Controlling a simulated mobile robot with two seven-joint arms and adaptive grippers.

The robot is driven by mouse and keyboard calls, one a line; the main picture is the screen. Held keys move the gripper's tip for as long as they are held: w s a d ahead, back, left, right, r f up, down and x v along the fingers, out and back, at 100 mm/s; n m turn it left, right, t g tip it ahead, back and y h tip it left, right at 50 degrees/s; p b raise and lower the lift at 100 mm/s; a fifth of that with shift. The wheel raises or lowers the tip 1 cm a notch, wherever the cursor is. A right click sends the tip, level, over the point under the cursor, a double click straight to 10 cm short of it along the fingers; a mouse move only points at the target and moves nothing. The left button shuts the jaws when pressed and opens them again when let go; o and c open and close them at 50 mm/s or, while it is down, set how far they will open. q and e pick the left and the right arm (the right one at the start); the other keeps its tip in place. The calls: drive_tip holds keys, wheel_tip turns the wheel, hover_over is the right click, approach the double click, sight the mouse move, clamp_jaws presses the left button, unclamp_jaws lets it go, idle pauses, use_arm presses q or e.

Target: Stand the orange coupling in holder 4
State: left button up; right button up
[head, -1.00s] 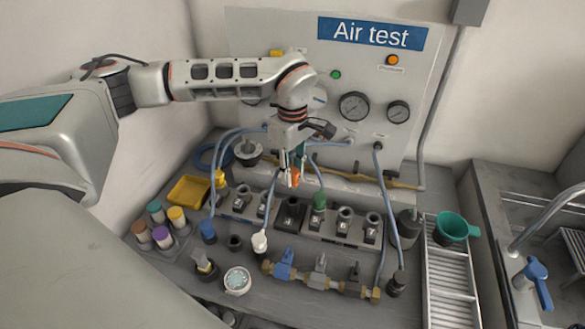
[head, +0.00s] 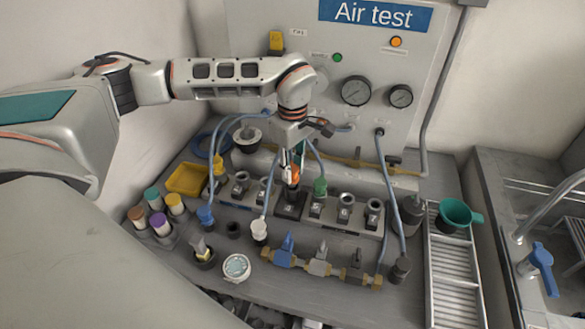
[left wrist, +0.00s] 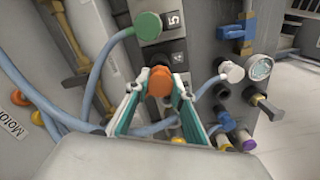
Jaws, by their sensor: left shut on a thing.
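The orange coupling (head: 292,173) is held upright between the fingers of my left gripper (head: 291,177). It also shows in the left wrist view (left wrist: 159,83), between the two teal-lined fingertips. It is over the dark block (head: 290,207) in the middle of the holder row, which I take for holder 4; its number is too small to read in the head view. The coupling and fingers hide part of the opening, so I cannot tell if the coupling touches it. In the left wrist view a plate marked 5 (left wrist: 172,19) is beside the green fitting. My right gripper is not in view.
A green hose fitting (head: 320,187) stands just right of the dark block. A white hose end (head: 259,230) is in front of it. Blue hoses loop close on both sides. A valve manifold (head: 318,264) lies in front, and the gauge panel (head: 355,60) rises behind.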

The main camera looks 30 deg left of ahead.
use_arm(q)
drive_tip(key=shift+f+b, duration=0.4)
drive_tip(key=shift+f, duration=0.95)
drive_tip(key=o, duration=1.2)
drive_tip(key=shift+r, duration=0.1)
wheel_tip(320, 180, up, 12)
